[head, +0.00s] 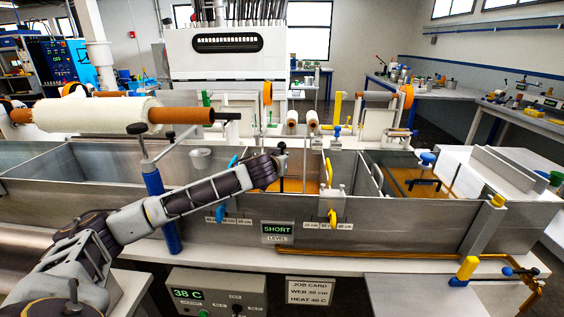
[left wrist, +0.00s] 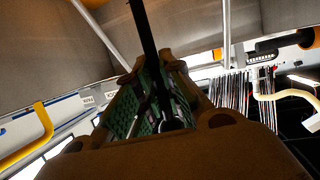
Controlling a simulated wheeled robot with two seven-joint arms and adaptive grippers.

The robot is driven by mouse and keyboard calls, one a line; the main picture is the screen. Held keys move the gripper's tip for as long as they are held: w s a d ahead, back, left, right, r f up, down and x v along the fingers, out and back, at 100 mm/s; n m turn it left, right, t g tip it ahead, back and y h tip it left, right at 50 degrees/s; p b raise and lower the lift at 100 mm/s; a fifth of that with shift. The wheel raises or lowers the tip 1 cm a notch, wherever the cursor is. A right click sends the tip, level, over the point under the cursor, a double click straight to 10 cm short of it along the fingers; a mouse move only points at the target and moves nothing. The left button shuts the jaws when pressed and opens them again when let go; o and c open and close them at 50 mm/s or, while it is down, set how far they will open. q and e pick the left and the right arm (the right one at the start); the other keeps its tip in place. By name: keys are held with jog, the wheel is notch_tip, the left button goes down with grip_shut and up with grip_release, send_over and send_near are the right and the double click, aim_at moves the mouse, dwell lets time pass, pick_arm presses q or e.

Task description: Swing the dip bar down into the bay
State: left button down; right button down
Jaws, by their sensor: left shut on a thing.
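My left gripper (head: 270,168) reaches in from the left over the metal bath, at the edge of the middle bay (head: 300,185) with amber liquid. In the left wrist view its green-padded fingers (left wrist: 153,88) are closed around a slim dark bar (left wrist: 142,28), which looks like the dip bar's handle. A dark knob (head: 281,146) shows just above the fingertips in the head view. The rest of the dip bar is hidden or too small to make out, so I cannot tell its angle. My right gripper is in neither view.
A white fabric roll (head: 95,115) on a brown core lies across the left end. A control box showing 38 C (head: 215,295) and a job card (head: 310,291) are below. Another amber bay (head: 410,182) lies right.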

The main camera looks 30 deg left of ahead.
pick_arm(q)
jog(key=shift+f, duration=0.3)
jog(key=c, duration=1.5)
grip_release()
jog(key=shift+a, duration=0.1)
jog(key=shift+r, duration=0.2)
jog(key=shift+r, duration=4.9)
